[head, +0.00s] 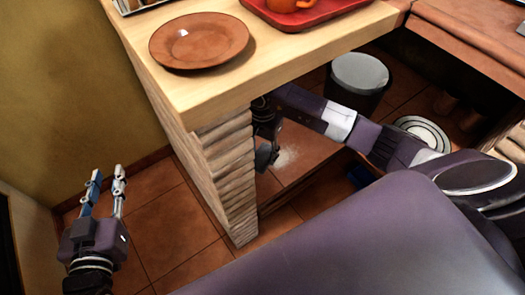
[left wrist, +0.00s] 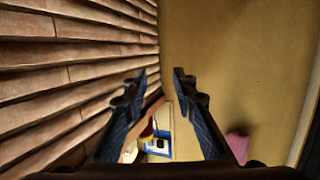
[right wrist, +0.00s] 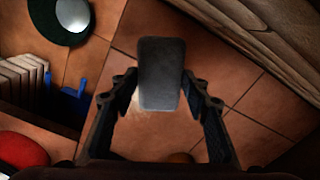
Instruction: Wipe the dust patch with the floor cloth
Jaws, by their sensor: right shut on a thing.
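The dust patch (head: 287,157) is a pale smudge on the brown tiles under the counter, just right of my right gripper in the head view. In the right wrist view a pale trace of it (right wrist: 138,116) shows below the cloth. My right gripper (head: 266,150) is shut on the floor cloth, a dark grey rounded slab (right wrist: 161,75) between its fingers. I cannot tell whether the cloth touches the floor. The counter partly hides this gripper in the head view. My left gripper (head: 107,178) is open and empty, left of the counter; it also shows open in the left wrist view (left wrist: 162,75).
The counter (head: 200,98) with a stone-clad end (head: 225,180) stands between my grippers. An orange plate (head: 199,41) and red tray (head: 305,15) sit on top. A grey-lidded bin (head: 360,72) stands behind my right arm. A blue object (right wrist: 68,101) lies near the cloth.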

